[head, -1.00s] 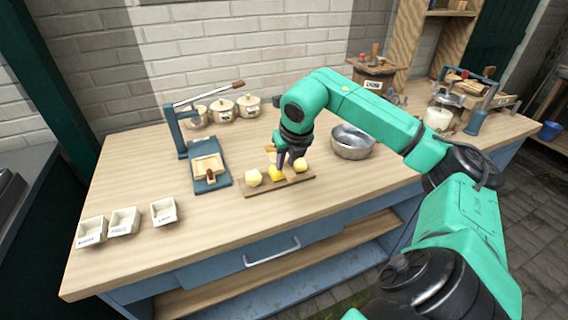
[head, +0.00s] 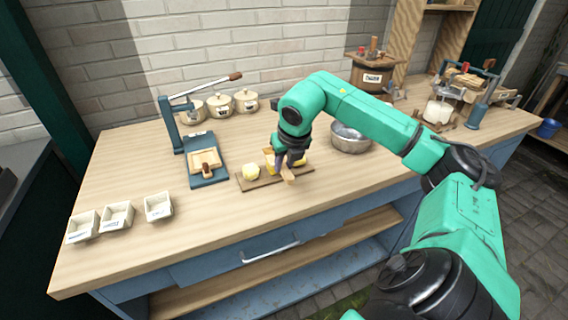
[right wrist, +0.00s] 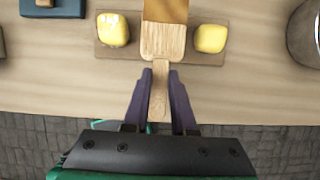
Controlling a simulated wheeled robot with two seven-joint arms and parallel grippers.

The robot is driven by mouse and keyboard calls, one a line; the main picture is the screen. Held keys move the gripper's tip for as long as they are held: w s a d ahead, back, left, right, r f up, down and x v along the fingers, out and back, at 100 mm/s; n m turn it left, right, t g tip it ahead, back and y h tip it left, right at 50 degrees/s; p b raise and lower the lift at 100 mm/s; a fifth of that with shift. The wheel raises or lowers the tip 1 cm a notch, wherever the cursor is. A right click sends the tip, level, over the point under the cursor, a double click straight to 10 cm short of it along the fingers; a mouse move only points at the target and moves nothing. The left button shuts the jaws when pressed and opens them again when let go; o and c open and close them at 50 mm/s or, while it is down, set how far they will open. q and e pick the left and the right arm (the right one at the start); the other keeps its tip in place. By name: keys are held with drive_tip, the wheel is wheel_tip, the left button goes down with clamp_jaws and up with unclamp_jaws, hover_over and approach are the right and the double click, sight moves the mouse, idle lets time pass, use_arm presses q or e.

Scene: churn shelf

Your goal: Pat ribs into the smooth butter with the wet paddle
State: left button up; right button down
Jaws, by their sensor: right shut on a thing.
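My right gripper (right wrist: 160,88) is shut on the handle of a wooden paddle (right wrist: 162,42); it also shows over the small board in the head view (head: 284,160). The paddle's far part is darker orange-brown and cut off by the frame's top. A yellow butter lump (right wrist: 113,29) with shiny white spots lies left of the paddle, and another lump (right wrist: 210,38) lies right of it, both apart from it. Both rest on the wooden board (right wrist: 103,51). The middle lump is mostly hidden by gripper and paddle, so contact cannot be told. My left gripper is out of view.
A metal-lined bowl (head: 349,138) stands right of the board. A blue lever press (head: 208,174) stands to the left, with several lidded pots (head: 219,106) behind. Small white trays (head: 158,207) sit at the left front. The bench front between them is clear.

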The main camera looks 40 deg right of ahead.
drive_tip(key=shift+f+b, duration=0.75)
drive_tip(key=shift+f, duration=0.05)
idle(0.5)
idle(0.5)
wheel_tip(320, 180, up, 7)
drive_tip(key=p, duration=0.6)
drive_tip(key=shift+r+p, duration=0.1)
drive_tip(key=shift+p, duration=0.25)
